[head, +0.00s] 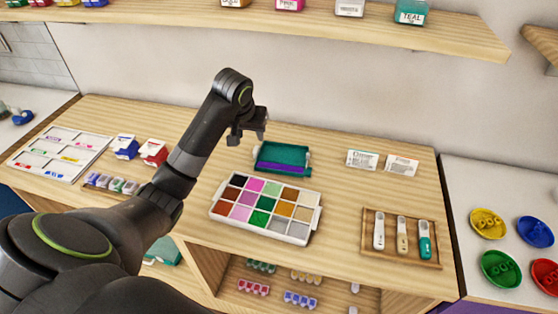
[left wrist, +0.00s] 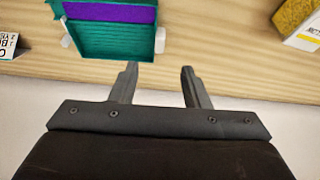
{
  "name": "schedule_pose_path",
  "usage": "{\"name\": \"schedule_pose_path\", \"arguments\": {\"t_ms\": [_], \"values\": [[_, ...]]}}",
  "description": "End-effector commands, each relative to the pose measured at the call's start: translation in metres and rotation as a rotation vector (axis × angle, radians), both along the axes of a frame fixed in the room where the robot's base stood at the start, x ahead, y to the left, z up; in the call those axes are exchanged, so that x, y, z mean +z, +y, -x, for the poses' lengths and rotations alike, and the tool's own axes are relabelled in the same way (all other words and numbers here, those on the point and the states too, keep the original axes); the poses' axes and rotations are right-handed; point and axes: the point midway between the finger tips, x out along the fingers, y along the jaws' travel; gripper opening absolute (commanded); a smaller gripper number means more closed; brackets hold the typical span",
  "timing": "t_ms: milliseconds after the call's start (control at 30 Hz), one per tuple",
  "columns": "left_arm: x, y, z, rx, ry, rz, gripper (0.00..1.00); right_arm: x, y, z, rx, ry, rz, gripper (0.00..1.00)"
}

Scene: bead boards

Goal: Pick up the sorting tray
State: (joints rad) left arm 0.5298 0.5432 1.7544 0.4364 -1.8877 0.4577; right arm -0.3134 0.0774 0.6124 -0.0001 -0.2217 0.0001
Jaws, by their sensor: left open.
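A teal ridged tray (head: 285,153) with a purple strip lies at the back middle of the wooden bench, with a small white grip at each side. It also shows at the upper left of the left wrist view (left wrist: 105,42). A white compartment tray (head: 232,218) filled with coloured squares lies in front of it. I cannot tell from the pictures alone which of the two is called the sorting tray. My left gripper (head: 248,138) is open and empty, above and behind the teal tray. Its two fingers show apart in the left wrist view (left wrist: 158,70). My right gripper is not in view.
A wooden tray (head: 390,250) with three scoop-like tools lies at the right. Labelled cards (head: 362,160) stand behind it. A white board (head: 62,152) and small blue and red boxes (head: 153,152) are at the left. A shelf (head: 440,32) with jars hangs above.

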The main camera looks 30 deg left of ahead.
Motion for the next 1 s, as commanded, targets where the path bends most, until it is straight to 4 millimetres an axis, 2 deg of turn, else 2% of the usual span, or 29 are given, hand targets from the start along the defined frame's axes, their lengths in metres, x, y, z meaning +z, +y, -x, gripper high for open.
{"name": "schedule_pose_path", "arguments": {"t_ms": [100, 233, 467, 800, 1000], "values": [[-0.024, 0.002, -0.008, 0.001, 0.006, 0.002, 0.42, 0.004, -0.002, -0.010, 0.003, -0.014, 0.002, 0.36], [-0.041, 0.005, -0.016, 0.000, 0.004, 0.001, 0.42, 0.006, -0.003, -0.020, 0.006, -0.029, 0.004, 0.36], [-0.053, 0.006, -0.021, 0.000, 0.002, 0.000, 0.42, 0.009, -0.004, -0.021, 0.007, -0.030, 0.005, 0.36], [-0.092, 0.008, -0.036, 0.000, 0.003, 0.001, 0.42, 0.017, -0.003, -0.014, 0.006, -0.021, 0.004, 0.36], [-0.098, 0.009, -0.038, -0.001, 0.000, -0.001, 0.42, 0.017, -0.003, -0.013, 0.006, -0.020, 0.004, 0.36]]}}
